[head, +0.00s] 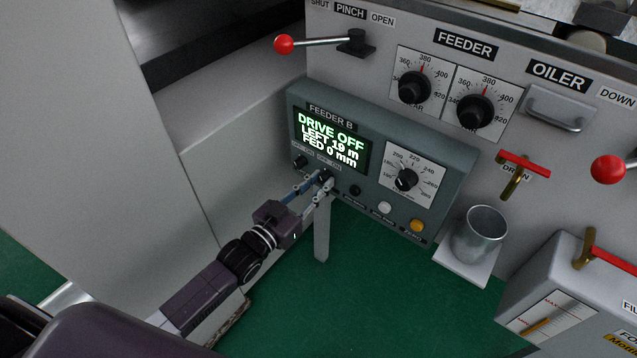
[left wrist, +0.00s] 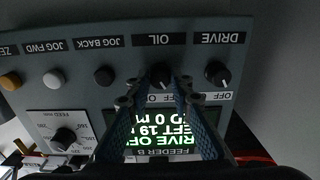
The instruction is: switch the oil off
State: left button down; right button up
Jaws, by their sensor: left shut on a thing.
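The oil knob (left wrist: 161,74) is a small black rotary switch on the front of the grey Feeder B panel (head: 444,158). In the left wrist view, which shows the panel upside down, it sits under the OIL label. My left gripper (head: 317,187) reaches it from the lower left, and its fingertips are shut on the knob's two sides. The fingers hide part of the knob and its on/off lettering, so I cannot tell its setting. The drive knob (head: 300,162) is beside it. The display (head: 330,140) reads DRIVE OFF, LEFT 19 m, FED 0 mm. My right gripper is out of view.
A feed dial (head: 406,180) and black, white and yellow buttons (head: 417,226) share the panel. A metal cup (head: 481,233) stands on a shelf below a red-handled drain valve (head: 524,163). A red-knobbed pinch lever (head: 284,44) is above. Green floor lies below.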

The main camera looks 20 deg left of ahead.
pick_arm(q)
jog(key=c, duration=1.7)
grip_release()
jog(key=v, duration=1.2)
